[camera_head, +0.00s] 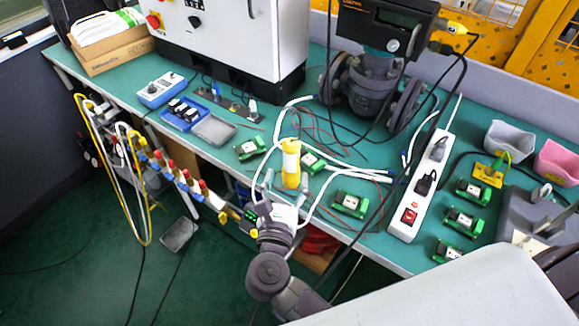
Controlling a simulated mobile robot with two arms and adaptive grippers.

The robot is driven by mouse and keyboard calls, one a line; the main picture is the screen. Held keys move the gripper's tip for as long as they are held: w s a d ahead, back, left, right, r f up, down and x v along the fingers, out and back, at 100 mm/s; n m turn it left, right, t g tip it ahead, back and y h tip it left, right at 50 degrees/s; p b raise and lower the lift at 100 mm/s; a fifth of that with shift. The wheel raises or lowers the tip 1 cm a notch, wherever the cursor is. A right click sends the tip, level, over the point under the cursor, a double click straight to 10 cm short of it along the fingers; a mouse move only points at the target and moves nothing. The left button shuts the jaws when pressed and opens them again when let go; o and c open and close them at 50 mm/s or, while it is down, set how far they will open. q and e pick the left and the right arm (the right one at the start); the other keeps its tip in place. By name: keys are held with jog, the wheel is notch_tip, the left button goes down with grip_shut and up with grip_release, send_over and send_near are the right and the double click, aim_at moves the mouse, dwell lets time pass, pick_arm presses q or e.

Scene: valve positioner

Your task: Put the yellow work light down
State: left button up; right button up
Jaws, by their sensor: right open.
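The yellow work light (291,163) stands upright near the front edge of the green bench (340,254), among white cables. It has a yellow body with a pale band near its top. My right gripper (277,192) is at the bench's front edge, just in front of the light's lower end. It is open, and the light appears to stand free of it. The fingertips are small and hard to tell from the white cables, so I cannot tell whether they touch the light. My left gripper is not in view.
Small green modules (350,204) lie around the light. A white power strip (422,190) and a grey valve (368,88) with a black positioner (386,27) are to its right and behind. A blue tray (182,114) lies left. Hoses (136,190) hang off the front edge.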

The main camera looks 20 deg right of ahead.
jog(key=b+v, duration=0.1)
jog(key=v, duration=0.5)
jog(key=shift+s, duration=0.25)
jog(key=shift+a, duration=0.1)
